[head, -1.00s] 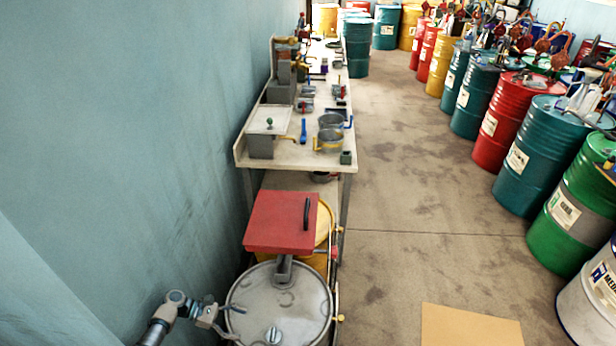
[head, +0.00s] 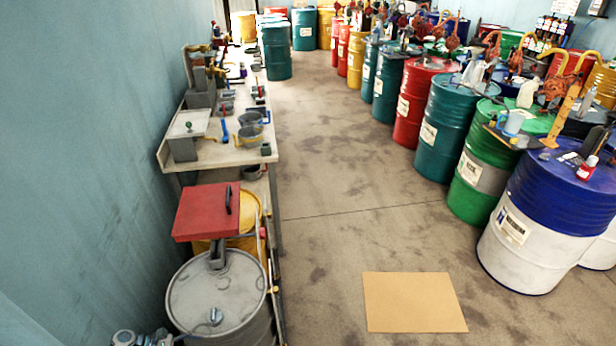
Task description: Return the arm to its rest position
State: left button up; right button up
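My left arm shows only as a grey sliver at the bottom edge. The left gripper (head: 178,338) is mostly cut off by the frame, beside the left side of a grey-lidded drum (head: 216,292). I cannot tell whether its fingers are open or shut, or whether they touch the drum. No held object shows there. My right arm and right gripper are not in view.
A workbench (head: 237,156) with pots and tools runs along the left wall. Several coloured drums line the right, including a blue-and-white one (head: 530,235). A tan mat (head: 413,302) lies on open floor.

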pick_arm(q)
jog(key=s+d+f+m+g+y, duration=0.1)
jog(key=s+f+m+y, duration=0.15)
jog(key=s+f, duration=0.45)
jog(key=s+d+f+m+g+y, duration=0.1)
jog(key=s+f+m+y, duration=0.15)
jog(key=f, duration=0.95)
jog(key=s+d+f+m+y, duration=0.1)
jog(key=s+f+y, duration=0.2)
jog(key=s+f, duration=0.45)
jog(key=s+d+f+m+y, duration=0.2)
jog(key=s+d+f+m, duration=0.3)
jog(key=s+m, duration=0.3)
jog(key=s+d+f+m+y, duration=0.2)
jog(key=s+d+f+m, duration=0.3)
jog(key=s+f+m, duration=0.2)
jog(key=shift+s+d+f+m+y, duration=0.25)
jog(key=shift+s+d+m+y, duration=0.15)
jog(key=shift+s+m, duration=0.45)
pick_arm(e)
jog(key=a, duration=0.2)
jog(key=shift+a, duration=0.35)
pick_arm(q)
jog(key=shift+a+f, duration=0.15)
jog(key=shift+a, duration=0.15)
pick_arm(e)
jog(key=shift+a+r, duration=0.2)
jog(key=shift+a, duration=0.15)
